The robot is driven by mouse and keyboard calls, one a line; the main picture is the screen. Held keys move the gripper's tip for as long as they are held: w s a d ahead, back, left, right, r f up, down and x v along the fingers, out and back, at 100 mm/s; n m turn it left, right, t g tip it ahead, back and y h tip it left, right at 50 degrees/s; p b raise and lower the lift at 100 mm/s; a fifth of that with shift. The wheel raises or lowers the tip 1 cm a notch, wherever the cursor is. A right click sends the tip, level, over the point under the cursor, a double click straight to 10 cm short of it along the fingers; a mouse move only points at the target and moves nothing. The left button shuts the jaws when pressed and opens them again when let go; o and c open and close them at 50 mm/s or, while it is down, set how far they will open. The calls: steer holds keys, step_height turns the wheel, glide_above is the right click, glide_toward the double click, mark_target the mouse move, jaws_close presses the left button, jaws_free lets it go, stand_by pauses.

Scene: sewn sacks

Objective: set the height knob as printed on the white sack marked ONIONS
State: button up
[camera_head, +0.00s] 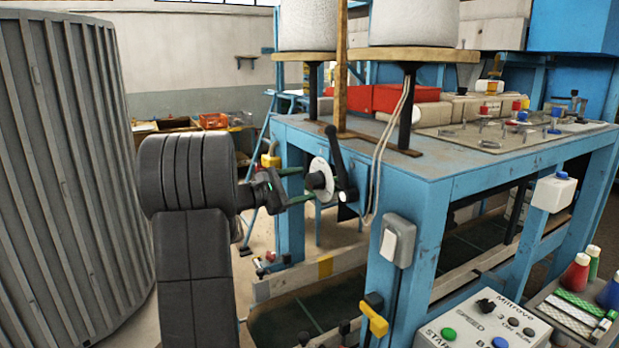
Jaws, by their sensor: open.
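A round white dial with a black knob (317,181) in its middle is on the near left end of the blue machine frame. No lettering on it is readable, so I cannot confirm it is the height knob. My gripper (304,184) is open, its two green-edged fingers pointing right at the knob, one higher and one lower. The fingertips appear close to the knob; I cannot tell whether they touch it. I see no white sack with readable ONIONS print.
A black crank lever (341,163) stands just right of the dial. A grey box (397,241) is on the blue leg, with a yellow handle (374,317) below. A control panel (484,325) is at the lower right. A grey ribbed container (68,180) fills the left.

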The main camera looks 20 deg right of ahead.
mark_target(309, 183)
steer(key=shift+w+d+p, duration=0.15)
steer(key=shift+d+p, duration=0.15)
steer(key=shift+d, duration=1.2)
steer(key=shift+c, duration=0.2)
steer(key=c, duration=0.9)
steer(key=shift+c, duration=0.2)
